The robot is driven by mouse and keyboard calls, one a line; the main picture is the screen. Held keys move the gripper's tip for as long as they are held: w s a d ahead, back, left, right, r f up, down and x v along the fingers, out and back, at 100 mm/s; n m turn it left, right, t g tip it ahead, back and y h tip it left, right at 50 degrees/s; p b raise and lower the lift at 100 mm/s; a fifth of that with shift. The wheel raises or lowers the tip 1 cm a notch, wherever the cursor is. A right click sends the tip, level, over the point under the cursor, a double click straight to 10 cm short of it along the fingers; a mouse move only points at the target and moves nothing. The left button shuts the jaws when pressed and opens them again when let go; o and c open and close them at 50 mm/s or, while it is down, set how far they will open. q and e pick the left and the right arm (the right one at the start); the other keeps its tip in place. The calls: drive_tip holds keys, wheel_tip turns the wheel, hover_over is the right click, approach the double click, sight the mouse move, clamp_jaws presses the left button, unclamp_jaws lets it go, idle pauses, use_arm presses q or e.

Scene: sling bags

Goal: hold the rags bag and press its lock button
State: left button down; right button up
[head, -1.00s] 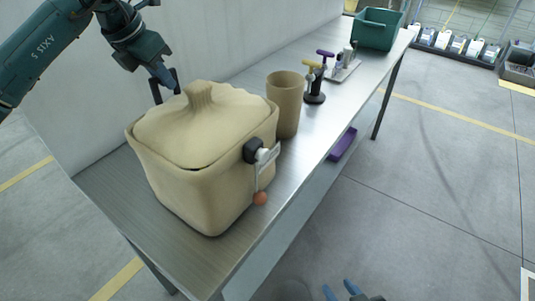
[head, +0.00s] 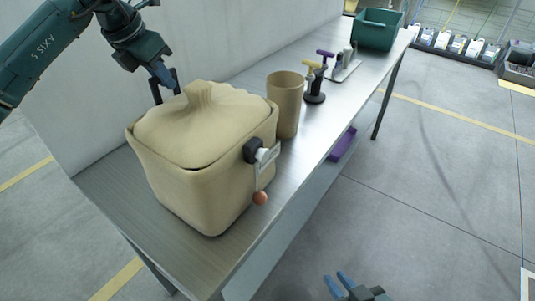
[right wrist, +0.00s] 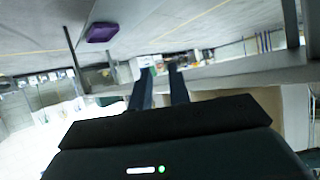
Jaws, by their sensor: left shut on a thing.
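The rags bag (head: 205,190) is a large beige sack with a gathered knob on top. It stands on the metal table's near end. On its right side is a dark block with a silver-white lock part (head: 265,154); a thin strip with an orange ball (head: 260,198) hangs below. I cannot make out which part is the button. My left gripper (head: 166,88) is at the bag's back edge, shut on the bag; the contact is partly hidden. My right gripper (head: 338,283) is low in front of the table, apart from the bag, open and empty. Its fingers show in the right wrist view (right wrist: 160,92).
A beige cup (head: 286,104) stands behind the bag. Farther along the table (head: 325,110) are a black stand with yellow and purple handles (head: 315,85), a small rack (head: 344,66) and a teal bin (head: 378,30). A purple tray (head: 342,144) is below.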

drive_tip(key=w+a+r+n+y, duration=0.1)
drive_tip(key=w+r, duration=0.1)
drive_tip(key=r, duration=0.1)
drive_tip(key=w+a+r+n+y, duration=0.1)
drive_tip(key=w+r+y, duration=0.1)
drive_tip(key=r, duration=0.2)
drive_tip(key=w+a+r+n+y, duration=0.1)
drive_tip(key=w+r+y, duration=0.1)
drive_tip(key=r, duration=0.2)
drive_tip(key=shift+a+r+t, duration=0.1)
drive_tip(key=shift+r+t, duration=0.05)
drive_tip(key=shift+t, duration=0.15)
clamp_jaws()
drive_tip(key=n+g+y, duration=0.3)
drive_tip(key=n+y, duration=0.2)
drive_tip(key=y, duration=0.1)
approach(267, 157)
drive_tip(key=shift+x, duration=3.1)
drive_tip(key=shift+w+a+r, duration=0.1)
drive_tip(key=shift+w+a, duration=0.15)
drive_tip(key=shift+a, duration=0.35)
drive_tip(key=v, duration=0.7)
use_arm(q)
drive_tip(key=c, duration=1.4)
unclamp_jaws()
